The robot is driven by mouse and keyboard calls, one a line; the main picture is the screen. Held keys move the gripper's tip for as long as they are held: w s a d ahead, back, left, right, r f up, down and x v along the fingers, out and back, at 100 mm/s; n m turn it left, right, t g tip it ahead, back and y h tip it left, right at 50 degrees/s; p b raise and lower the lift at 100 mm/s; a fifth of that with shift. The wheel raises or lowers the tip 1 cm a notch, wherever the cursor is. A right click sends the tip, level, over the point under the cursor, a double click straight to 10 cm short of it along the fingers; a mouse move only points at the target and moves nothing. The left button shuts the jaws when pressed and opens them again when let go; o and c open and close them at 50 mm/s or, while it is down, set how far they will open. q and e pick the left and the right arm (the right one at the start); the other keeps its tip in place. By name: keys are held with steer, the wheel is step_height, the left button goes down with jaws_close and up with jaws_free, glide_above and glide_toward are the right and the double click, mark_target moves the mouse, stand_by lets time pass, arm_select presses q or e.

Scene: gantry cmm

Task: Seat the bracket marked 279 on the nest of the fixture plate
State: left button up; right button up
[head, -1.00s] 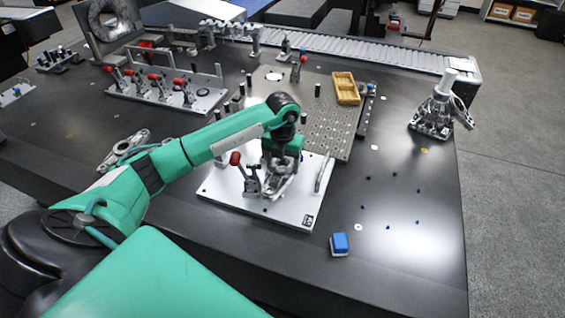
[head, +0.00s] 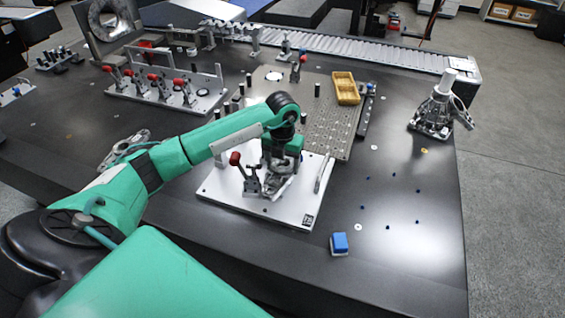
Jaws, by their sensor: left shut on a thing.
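My left gripper (head: 279,169) reaches over the white fixture plate (head: 237,206) from the left, pointing down. It is shut on a grey metal bracket (head: 277,186), which is at or just above the middle of the plate. The gripper and wrist hide much of the bracket and the nest under it. I cannot read a number on the bracket, or tell whether it touches the nest. A red-knobbed clamp (head: 244,175) stands on the plate just left of the bracket. My right gripper is not in view.
A grey bar handle (head: 324,174) stands at the plate's right. Behind are a perforated plate (head: 330,135) with a yellow tray (head: 346,88). A blue block (head: 339,243) lies in front right. Another metal part (head: 121,147) lies left, behind my arm. A metal stand (head: 437,110) is far right.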

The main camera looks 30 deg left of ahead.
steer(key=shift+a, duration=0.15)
arm_select(q)
steer(key=shift+f+b, duration=0.8)
steer(key=shift+f, duration=0.45)
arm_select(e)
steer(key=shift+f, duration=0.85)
arm_select(q)
steer(key=o, duration=1.4)
steer(key=shift+o, duration=0.2)
step_height(320, 180, up, 14)
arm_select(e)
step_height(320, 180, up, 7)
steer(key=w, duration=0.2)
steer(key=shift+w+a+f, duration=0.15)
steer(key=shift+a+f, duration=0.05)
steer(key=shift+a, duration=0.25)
